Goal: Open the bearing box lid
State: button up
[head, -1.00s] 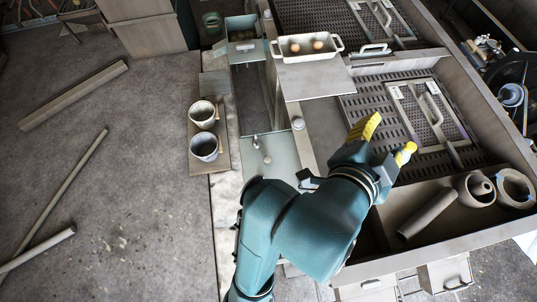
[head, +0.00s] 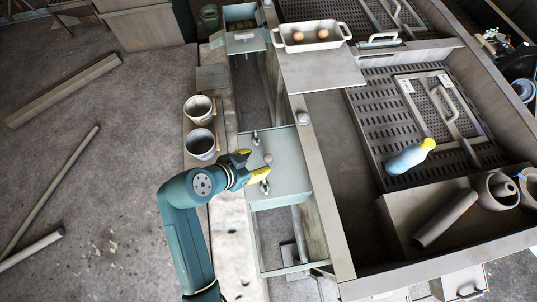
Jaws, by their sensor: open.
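What looks like the bearing box is a pale green box with a flat lid (head: 286,165), in the middle of the head view. The lid lies flat and looks closed. A small round knob (head: 267,158) stands on it, with small metal fittings (head: 265,188) near its left side. My gripper (head: 254,166) is open, with its yellow-tipped fingers over the lid's left part, just left of the knob. Nothing is between the fingers. I cannot tell whether they touch the lid.
A blue bottle with a yellow cap (head: 408,157) lies on the slotted tray at right. Two cups (head: 200,144) stand on a board left of the box. A white dish with eggs (head: 311,36) is behind. An open green box (head: 240,38) sits at the back.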

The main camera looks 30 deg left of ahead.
aim_at(268, 158)
jog(key=x, duration=0.8)
jog(key=shift+s, duration=0.1)
grip_shut()
